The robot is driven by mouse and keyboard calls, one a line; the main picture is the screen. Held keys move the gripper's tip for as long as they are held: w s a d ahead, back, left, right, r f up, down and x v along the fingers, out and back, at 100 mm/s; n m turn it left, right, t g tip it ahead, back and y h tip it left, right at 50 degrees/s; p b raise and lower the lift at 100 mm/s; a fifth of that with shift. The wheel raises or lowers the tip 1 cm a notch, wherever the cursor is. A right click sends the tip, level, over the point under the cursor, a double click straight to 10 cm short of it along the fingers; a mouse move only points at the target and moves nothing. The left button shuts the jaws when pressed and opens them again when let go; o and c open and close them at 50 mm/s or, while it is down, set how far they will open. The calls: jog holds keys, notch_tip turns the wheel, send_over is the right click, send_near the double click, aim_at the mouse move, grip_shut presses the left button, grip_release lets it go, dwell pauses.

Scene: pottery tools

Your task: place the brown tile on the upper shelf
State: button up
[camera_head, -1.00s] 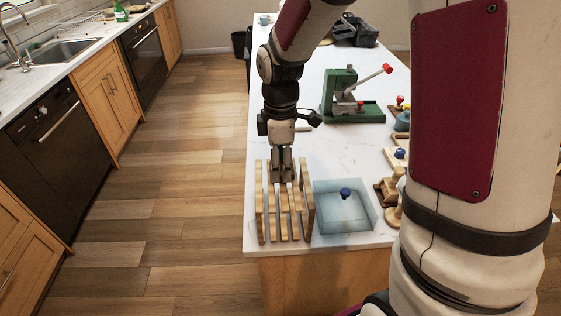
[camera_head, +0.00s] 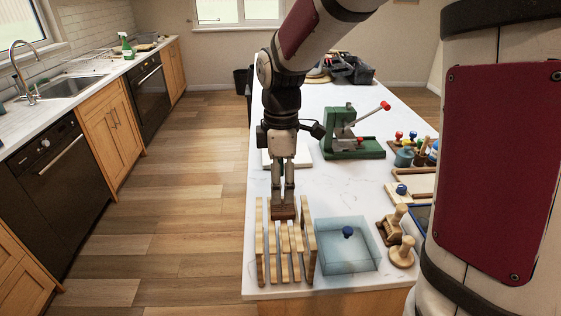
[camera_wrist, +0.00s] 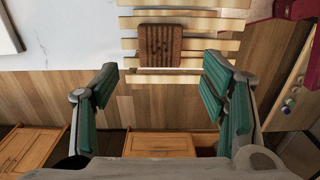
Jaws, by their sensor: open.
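The brown tile (camera_head: 284,212) is small, square and ribbed. It lies on the slats at the far end of the pale wooden slatted rack (camera_head: 259,243). In the wrist view the tile (camera_wrist: 160,46) rests across the middle slats of the rack (camera_wrist: 214,44), with nothing gripping it. My gripper (camera_head: 283,200) points down just above the tile in the head view. In the wrist view my gripper (camera_wrist: 162,76) is open, its green pads wide apart on either side of the tile's line and clear of it. The exact height gap is hard to tell.
A translucent blue box (camera_head: 345,262) with a blue knob stands right of the rack. A green press (camera_head: 352,140) stands farther back. Wooden stamps (camera_head: 401,252) and tools crowd the right side. The white counter (camera_head: 330,190) is bare between the rack and press.

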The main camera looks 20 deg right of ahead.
jog(key=s+r+m+t, duration=0.3)
jog(key=s+r+m, duration=0.3)
jog(key=s+r, duration=0.4)
jog(key=s+r+m+t, duration=0.1)
jog(key=s+m+t, duration=0.1)
jog(key=s+m, duration=0.6)
jog(key=shift+s+a+r+t, duration=0.2)
jog(key=shift+r+t, duration=0.1)
jog(key=shift+r, duration=0.1)
dwell(0.5)
